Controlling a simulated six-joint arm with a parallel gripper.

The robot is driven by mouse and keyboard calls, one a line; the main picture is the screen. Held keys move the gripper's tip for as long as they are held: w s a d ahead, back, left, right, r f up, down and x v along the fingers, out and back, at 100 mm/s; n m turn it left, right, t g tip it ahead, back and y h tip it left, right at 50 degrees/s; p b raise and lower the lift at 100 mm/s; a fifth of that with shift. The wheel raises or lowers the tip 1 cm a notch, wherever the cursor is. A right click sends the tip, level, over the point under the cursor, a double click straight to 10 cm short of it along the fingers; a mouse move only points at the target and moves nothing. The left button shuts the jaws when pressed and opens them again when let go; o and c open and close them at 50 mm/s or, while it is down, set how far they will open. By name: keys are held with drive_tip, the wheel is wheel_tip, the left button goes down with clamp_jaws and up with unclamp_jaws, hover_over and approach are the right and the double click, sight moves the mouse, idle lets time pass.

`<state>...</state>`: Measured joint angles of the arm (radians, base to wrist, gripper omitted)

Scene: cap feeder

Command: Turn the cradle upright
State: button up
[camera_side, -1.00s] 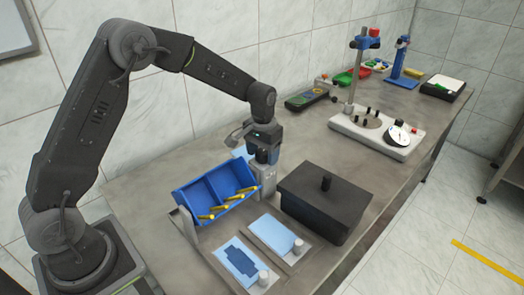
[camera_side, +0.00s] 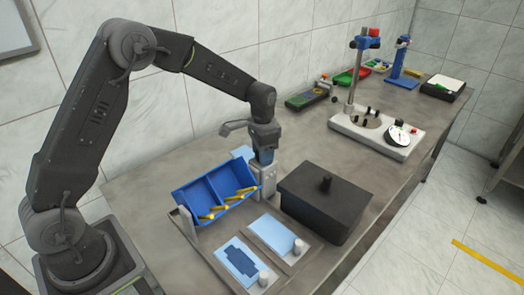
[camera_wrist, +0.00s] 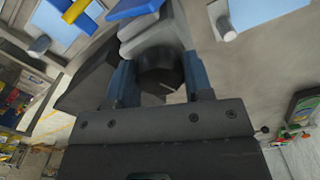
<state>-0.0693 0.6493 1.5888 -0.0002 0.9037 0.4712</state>
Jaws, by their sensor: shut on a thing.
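The cradle is a blue two-part tray (camera_side: 205,190) in the side view, tilted toward the front, its open face to the camera. Several yellow caps (camera_side: 221,209) lie along its lower front edge. A corner of the cradle (camera_wrist: 130,8) shows at the top of the wrist view. My gripper (camera_side: 264,160) points down at the cradle's right end, above the grey end post (camera_side: 267,182). In the wrist view my gripper (camera_wrist: 160,85) has its blue fingers on either side of a dark round knob (camera_wrist: 160,65), shut on it.
A black lidded box (camera_side: 325,205) stands close to the right of my gripper. Two light-blue plates (camera_side: 270,235) (camera_side: 238,260) with grey knobs lie in front. A gauge stand (camera_side: 375,135) is farther back. The bench between box and stand is clear.

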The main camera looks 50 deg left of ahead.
drive_tip(key=shift+c, duration=1)
drive_tip(key=n, duration=0.9)
drive_tip(key=shift+n, duration=0.4)
drive_tip(key=o, duration=0.8)
